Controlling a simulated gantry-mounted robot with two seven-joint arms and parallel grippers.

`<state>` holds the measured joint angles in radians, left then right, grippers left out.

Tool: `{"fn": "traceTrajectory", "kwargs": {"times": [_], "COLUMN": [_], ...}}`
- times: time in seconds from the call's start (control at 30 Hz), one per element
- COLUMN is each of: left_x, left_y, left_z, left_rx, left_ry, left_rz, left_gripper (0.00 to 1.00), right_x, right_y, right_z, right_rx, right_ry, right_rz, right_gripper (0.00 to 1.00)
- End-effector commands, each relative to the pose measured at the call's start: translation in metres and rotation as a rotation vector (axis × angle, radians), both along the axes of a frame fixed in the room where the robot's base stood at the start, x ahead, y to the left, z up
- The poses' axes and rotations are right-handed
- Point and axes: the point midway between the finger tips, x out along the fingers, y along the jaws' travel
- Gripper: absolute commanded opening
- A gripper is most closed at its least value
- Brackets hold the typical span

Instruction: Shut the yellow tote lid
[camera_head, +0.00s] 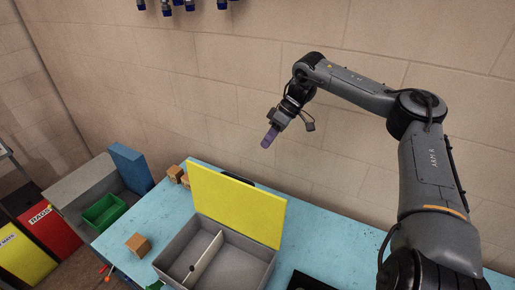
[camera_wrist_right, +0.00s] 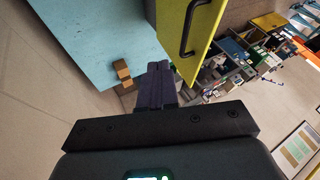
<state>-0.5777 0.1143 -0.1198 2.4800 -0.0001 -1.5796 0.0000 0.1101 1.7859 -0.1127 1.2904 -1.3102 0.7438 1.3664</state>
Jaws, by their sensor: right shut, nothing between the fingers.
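The yellow lid (camera_head: 236,207) stands raised at the back edge of the grey tote (camera_head: 250,262) on the blue table. The tote is open, with a white divider (camera_head: 206,255) and a small dark item inside. My right gripper (camera_head: 267,140) is shut and empty, above and behind the lid, near the wall. In the right wrist view, the shut purple fingers (camera_wrist_right: 158,82) show just below the yellow lid (camera_wrist_right: 196,30) and its dark handle (camera_wrist_right: 190,28). I see no contact between the fingers and the lid. My left gripper is not in view.
Wooden blocks sit on the blue table (camera_head: 325,240), one (camera_head: 138,244) left of the tote and others (camera_head: 178,175) at the back left. A grey bin with a green tray (camera_head: 105,210) stands left. A black tray (camera_head: 308,281) lies right of the tote.

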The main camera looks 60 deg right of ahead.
Motion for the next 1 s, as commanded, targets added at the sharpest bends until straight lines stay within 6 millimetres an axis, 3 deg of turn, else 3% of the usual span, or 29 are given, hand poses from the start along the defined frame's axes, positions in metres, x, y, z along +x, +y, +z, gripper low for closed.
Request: {"fn": "traceTrajectory", "kwargs": {"times": [0.37,0.6,1.0], "left_x": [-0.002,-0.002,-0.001], "left_y": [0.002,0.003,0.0], "left_z": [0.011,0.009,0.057], "left_rx": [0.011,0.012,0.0], "left_ry": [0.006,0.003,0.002], "left_rz": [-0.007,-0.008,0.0], "left_gripper": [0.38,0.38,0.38], "right_x": [0.024,0.033,0.035], "right_y": [0.03,0.039,0.067], "right_z": [-0.055,-0.074,-0.072], "right_rx": [0.004,0.001,0.003], "right_ry": [0.004,0.003,0.0], "right_rz": [0.005,0.004,0.003], "right_gripper": [0.0,0.0,0.0]}}
